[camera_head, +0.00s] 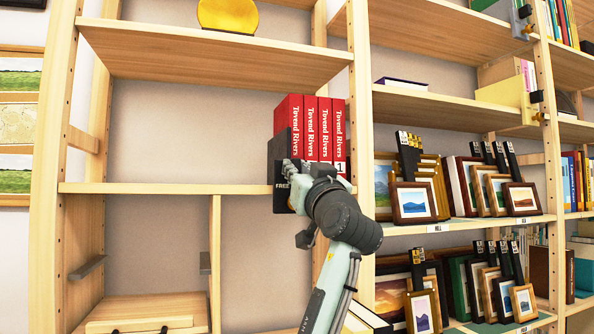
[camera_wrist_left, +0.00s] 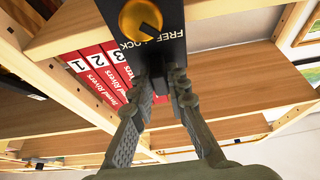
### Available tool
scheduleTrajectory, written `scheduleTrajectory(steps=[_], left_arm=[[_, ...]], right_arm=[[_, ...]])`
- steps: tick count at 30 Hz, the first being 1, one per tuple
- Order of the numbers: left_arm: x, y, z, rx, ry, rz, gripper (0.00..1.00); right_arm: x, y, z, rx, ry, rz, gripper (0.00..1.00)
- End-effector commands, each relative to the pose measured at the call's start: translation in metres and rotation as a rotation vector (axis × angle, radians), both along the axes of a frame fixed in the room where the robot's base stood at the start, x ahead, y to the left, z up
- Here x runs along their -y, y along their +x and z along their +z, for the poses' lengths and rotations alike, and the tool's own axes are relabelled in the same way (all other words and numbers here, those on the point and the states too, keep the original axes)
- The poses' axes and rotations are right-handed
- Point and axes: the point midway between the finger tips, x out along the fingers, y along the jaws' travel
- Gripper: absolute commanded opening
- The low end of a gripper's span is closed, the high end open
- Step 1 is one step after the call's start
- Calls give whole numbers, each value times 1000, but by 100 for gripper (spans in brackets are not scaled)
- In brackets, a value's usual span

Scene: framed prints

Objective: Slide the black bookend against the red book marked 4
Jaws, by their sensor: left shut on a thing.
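The black bookend (camera_head: 279,152) stands upright on the middle shelf at the left end of a row of red books. In the left wrist view the bookend (camera_wrist_left: 172,42) shows "FREE" and "LOCK" lettering and a gold knob. My left gripper (camera_head: 297,170) is shut on the bookend's front lower part; its fingertips (camera_wrist_left: 168,82) meet there. The leftmost red book (camera_head: 289,115) stands right beside the bookend; its number is hidden, and I cannot tell whether they touch. The books marked 1 (camera_head: 340,140), 2 (camera_wrist_left: 97,58) and 3 (camera_wrist_left: 118,54) stand to its right. My right gripper is out of view.
The shelf board (camera_head: 160,188) is bare left of the bookend. A wooden upright (camera_head: 361,120) stands close right of the books. Framed prints (camera_head: 413,202) fill the shelves further right. A gold object (camera_head: 228,15) sits on the shelf above.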

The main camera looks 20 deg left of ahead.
Motion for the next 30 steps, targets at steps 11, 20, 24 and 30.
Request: scheduleTrajectory(steps=[11, 20, 24, 30], left_arm=[[0, 0, 0, 0, 0, 1, 36], [7, -10, -5, 1, -2, -2, 36], [21, -30, -16, -1, -2, -4, 36], [43, -63, -33, -1, -2, -4, 36]], right_arm=[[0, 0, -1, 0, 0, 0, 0], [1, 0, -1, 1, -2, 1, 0], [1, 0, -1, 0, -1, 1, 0], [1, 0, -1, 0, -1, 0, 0]])
